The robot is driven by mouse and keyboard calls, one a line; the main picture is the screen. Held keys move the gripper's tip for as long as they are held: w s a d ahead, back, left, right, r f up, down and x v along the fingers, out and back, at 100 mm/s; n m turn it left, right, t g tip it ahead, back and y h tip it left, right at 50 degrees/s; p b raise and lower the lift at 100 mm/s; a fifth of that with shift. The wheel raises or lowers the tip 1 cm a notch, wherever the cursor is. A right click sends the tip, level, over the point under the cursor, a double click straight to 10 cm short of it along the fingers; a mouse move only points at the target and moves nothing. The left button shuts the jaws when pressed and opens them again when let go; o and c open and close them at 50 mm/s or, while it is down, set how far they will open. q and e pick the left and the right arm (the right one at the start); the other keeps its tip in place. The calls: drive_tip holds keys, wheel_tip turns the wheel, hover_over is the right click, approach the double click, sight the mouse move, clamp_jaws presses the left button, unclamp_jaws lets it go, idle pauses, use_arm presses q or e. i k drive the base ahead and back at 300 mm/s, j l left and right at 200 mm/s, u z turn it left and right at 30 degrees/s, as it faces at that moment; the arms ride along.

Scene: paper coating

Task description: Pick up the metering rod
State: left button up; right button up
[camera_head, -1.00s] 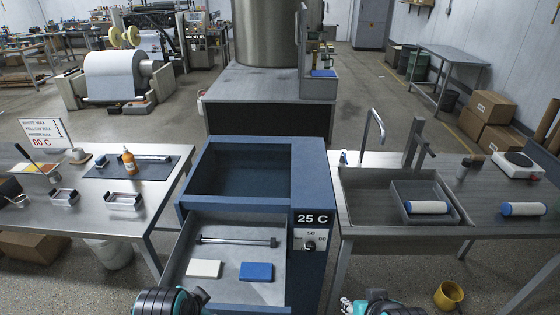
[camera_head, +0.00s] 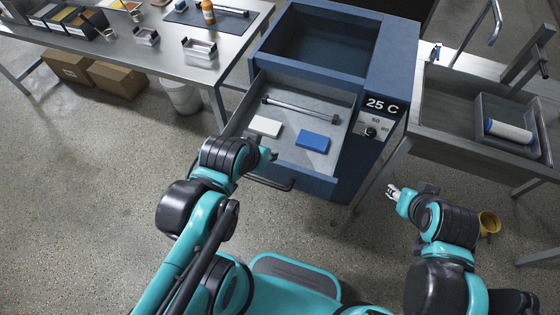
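A slim metal rod with dark ends (camera_head: 306,111), which looks like the metering rod, lies in the open drawer (camera_head: 345,99) of the blue cabinet. It lies across the back of the drawer, behind a white block (camera_head: 265,126) and a blue block (camera_head: 312,141). A similar rod (camera_head: 232,12) lies on the dark mat on the left table. My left gripper (camera_head: 268,155) is by the drawer's front left, apart from the rod; its fingers are too small to judge. My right gripper (camera_head: 393,191) is right of the drawer, over the floor, with its fingers unclear. Neither holds anything visible.
The cabinet's open upper bin (camera_head: 385,55) is behind the drawer, and a dark handle (camera_head: 268,183) is on the drawer front. The left table (camera_head: 120,55) and the sink (camera_head: 450,115) flank the cabinet. A yellow cup (camera_head: 489,223) is beside my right arm.

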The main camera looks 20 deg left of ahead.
sight(265, 99)
drive_tip(key=i+j+u, duration=0.3)
drive_tip(key=j+u, duration=0.2)
drive_tip(key=i+j+u, duration=0.3)
drive_tip(key=u, duration=0.2)
